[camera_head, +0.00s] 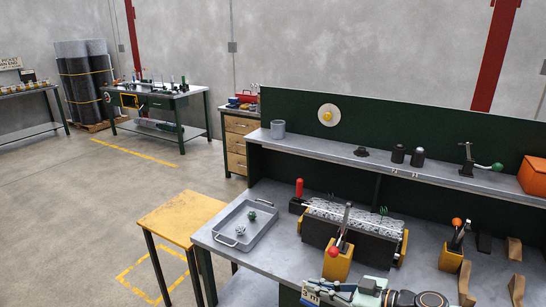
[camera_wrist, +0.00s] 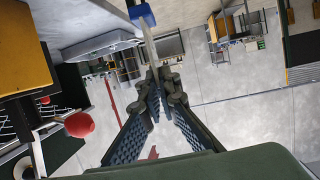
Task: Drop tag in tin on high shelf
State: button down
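A plain grey, open-topped cylindrical tin (camera_head: 278,129) stands upright at the left end of the raised shelf (camera_head: 345,157). My gripper (camera_wrist: 160,78) shows in the wrist view, its two dark, ribbed fingers converging toward their tips. A thin pale strip with a blue end (camera_wrist: 142,12) runs up from the fingertips; I cannot tell whether it is the tag or whether the fingers grip it. In the head view part of my arm's end shows low at the bottom edge, away from the tin and below the shelf. No tag can be made out for certain.
A grey tray (camera_head: 233,243) with small round pieces lies on the workbench's left end. A chainlink fixture (camera_head: 350,216) and orange tool blocks (camera_head: 338,261) stand on the bench. Dark cylinders (camera_head: 398,153), a clamp and an orange box (camera_head: 534,175) stand along the shelf. A yellow stool (camera_head: 180,216) is at left.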

aim_at(275, 129)
jog(key=i+j, duration=0.2)
jog(key=j, duration=0.25)
jog(key=i+j+z, duration=0.1)
jog(key=i+j, duration=0.15)
jog(key=j, duration=0.2)
jog(key=i+j, duration=0.2)
jog(key=j, duration=0.25)
jog(key=i+j+z, duration=0.1)
jog(key=j, duration=0.4)
jog(key=i+j, duration=0.3)
jog(key=j, duration=0.15)
jog(key=i+j+z, duration=0.1)
jog(key=j, duration=0.4)
jog(key=i+j, duration=0.25)
jog(key=j, duration=0.25)
jog(key=i+j+z, duration=0.1)
jog(key=j, duration=0.4)
jog(key=i, duration=0.1)
